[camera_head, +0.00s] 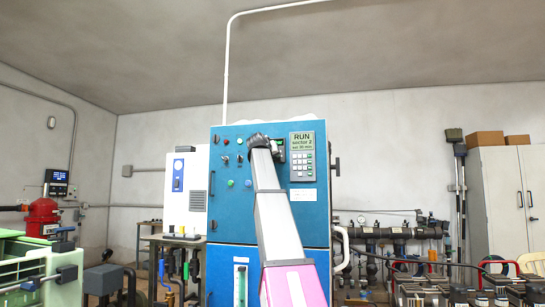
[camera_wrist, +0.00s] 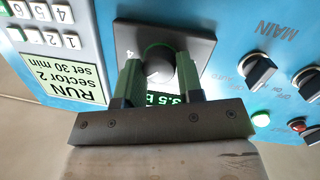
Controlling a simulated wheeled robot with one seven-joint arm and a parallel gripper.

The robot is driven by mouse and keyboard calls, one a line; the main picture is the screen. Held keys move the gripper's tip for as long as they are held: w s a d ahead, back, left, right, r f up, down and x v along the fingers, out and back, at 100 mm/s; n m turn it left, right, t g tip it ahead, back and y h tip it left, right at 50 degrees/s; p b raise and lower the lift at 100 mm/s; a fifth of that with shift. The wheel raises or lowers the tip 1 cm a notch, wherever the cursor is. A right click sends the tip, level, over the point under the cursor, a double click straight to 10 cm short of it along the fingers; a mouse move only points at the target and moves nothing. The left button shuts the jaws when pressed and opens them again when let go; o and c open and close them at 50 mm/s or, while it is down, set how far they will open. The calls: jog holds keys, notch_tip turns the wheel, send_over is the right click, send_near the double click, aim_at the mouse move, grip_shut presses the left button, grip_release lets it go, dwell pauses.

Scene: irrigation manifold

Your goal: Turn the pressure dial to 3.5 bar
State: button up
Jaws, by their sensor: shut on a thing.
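A green display (camera_wrist: 160,99) beside the dial reads "3.5 b", with the rest hidden by a finger. In the head view my gripper (camera_head: 277,148) is at the upper part of the blue cabinet (camera_head: 230,205), and it hides the dial there.
A keypad panel (camera_head: 302,157) reading "RUN sector 2 set 30 min" is right beside my gripper. Black rotary switches (camera_wrist: 257,70), including one under "MAIN", and lit buttons (camera_wrist: 261,119) sit on the dial's other side. Pipework (camera_head: 400,233) stands right of the cabinet.

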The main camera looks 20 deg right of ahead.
jog(key=o, duration=0.9)
jog(key=shift+s, duration=0.1)
jog(key=v, duration=1)
jog(key=shift+s+a, duration=0.2)
jog(key=shift+a, duration=0.05)
